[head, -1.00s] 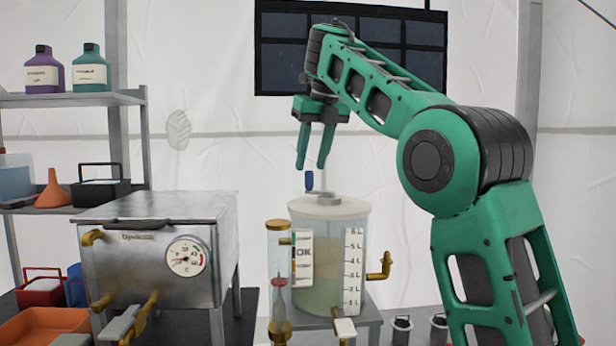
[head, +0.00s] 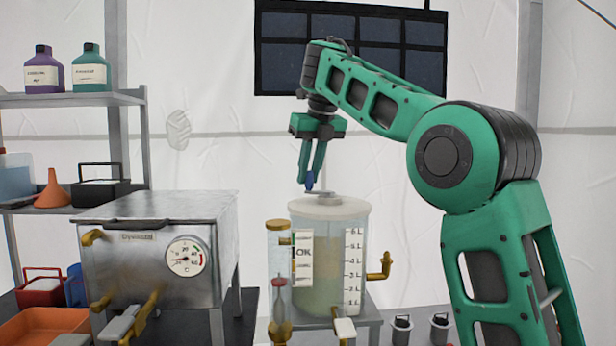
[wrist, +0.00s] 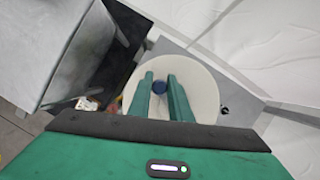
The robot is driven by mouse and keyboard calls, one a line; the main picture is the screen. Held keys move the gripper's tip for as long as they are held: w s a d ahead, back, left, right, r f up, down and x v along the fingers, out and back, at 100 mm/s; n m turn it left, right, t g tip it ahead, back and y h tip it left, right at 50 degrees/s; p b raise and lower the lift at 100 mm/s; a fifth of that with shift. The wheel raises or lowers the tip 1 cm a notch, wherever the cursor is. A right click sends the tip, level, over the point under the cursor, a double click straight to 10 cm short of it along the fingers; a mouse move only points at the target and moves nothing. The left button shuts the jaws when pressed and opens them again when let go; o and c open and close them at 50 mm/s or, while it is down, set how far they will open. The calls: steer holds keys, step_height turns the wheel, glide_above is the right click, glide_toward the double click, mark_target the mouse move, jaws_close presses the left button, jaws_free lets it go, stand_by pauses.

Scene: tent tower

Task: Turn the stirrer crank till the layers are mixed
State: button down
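The stirrer tank (head: 341,222) is a clear cylinder with a pale lid (head: 345,206) and a litre scale. A brownish layer (head: 326,250) sits above a greenish one (head: 318,298), with a soft boundary. A short grey crank arm (head: 320,194) lies above the lid, with an upright blue knob (head: 309,183) at its left end. My gripper (head: 311,181) points down, its fingers close together and shut on the knob.
A metal box with a dial (head: 150,255) stands left of the tank. A clear tube with brass caps (head: 279,270) is in front of it, and a brass tap (head: 380,267) juts right. Shelves with bottles (head: 88,70) are at far left.

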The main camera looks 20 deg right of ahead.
steer(key=shift+s+n, duration=0.15)
steer(key=shift+n, duration=0.15)
steer(key=n, duration=0.1)
steer(key=s+n+y, duration=0.1)
steer(key=n, duration=0.1)
steer(key=s+n+g, duration=0.1)
steer(key=shift+a+n+y, duration=0.3)
steer(key=shift+a+y, duration=0.1)
steer(key=s+n, duration=0.1)
steer(key=n, duration=0.1)
steer(key=s+n+g+y, duration=0.1)
steer(key=n, duration=0.2)
steer(key=shift+s+d, duration=0.15)
steer(key=n, duration=0.1)
steer(key=s+n+g, duration=0.1)
steer(key=n, duration=0.1)
steer(key=d+n+g, duration=0.1)
steer(key=shift+s+d+n+y, duration=0.1)
steer(key=shift+s+n+y, duration=0.2)
steer(key=shift+s+n, duration=0.1)
steer(key=shift+s+d+n+g, duration=0.25)
steer(key=shift+d+n+g, duration=0.1)
steer(key=shift+n, duration=0.55)
steer(key=shift+s+d+n+g, duration=0.2)
steer(key=shift+d+n+g, duration=0.15)
steer(key=shift+n, duration=0.55)
steer(key=c, duration=1.6)
jaws_free()
